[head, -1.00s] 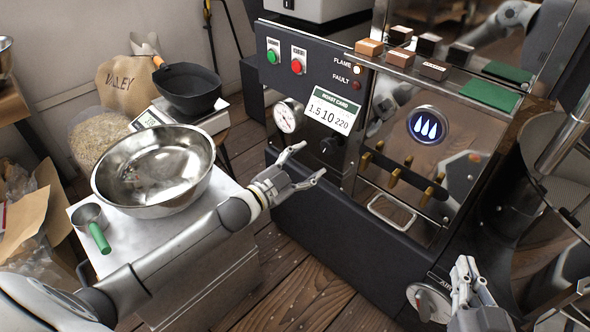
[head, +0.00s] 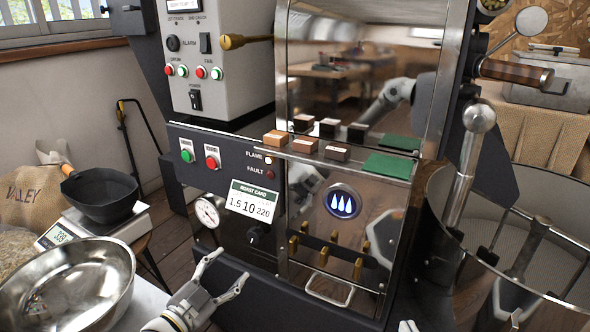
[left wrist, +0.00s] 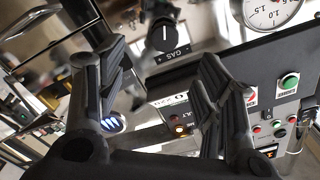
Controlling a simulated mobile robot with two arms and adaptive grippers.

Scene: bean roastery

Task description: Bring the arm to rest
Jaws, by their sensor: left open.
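My left gripper (head: 226,279) is open and empty in front of the roaster's dark panel, low in the head view. Its two fingers also show in the left wrist view (left wrist: 158,88), spread apart. Beyond them in that view is the black gas knob (left wrist: 165,36), which shows in the head view (head: 260,236) above and right of the fingers. I see no contact between fingers and knob. A small light tip at the bottom edge of the head view may belong to my right gripper; its jaws cannot be made out.
A steel bowl (head: 70,285) stands at the lower left, close to my left arm. The roaster front (head: 335,225) fills the middle. A round cooling bin (head: 565,240) is at the right.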

